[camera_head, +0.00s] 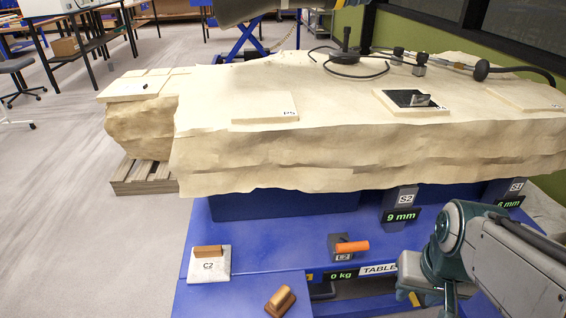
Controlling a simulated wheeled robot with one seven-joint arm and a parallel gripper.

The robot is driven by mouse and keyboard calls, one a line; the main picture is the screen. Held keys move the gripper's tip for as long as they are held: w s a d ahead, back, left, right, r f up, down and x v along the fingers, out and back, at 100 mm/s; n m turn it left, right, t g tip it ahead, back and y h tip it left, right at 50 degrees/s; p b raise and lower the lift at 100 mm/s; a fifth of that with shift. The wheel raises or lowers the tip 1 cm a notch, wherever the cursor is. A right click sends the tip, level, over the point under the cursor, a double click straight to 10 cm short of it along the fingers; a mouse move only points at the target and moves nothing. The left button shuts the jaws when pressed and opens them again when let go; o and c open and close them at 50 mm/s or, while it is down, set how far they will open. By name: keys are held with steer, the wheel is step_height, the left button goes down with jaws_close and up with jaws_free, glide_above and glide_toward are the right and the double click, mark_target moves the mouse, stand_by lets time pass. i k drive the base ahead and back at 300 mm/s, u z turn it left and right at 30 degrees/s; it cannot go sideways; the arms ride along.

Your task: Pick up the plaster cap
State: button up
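A white plaster-like slab marked C2 (209,268) with a brown block-shaped handle (208,252) lies at the left of the blue table; it looks like the plaster cap, though I cannot be sure. My arm (470,245) comes in at the lower right, well to the right of the slab. My gripper is not visible; the end of the arm runs out at the bottom edge. Nothing touches the slab.
A large tan jacketed block (330,150) stands behind, carrying pale pads, a black plate (410,99) and hoses. A brown block (280,300) lies on the blue lower surface. An orange handle (352,247) sits at L2. Grey floor is open at left.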

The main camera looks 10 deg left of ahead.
mark_target(210, 264)
steer(key=u, duration=3.75)
steer(key=k, duration=1.05)
steer(key=z, duration=1.2)
steer(key=i, duration=0.9)
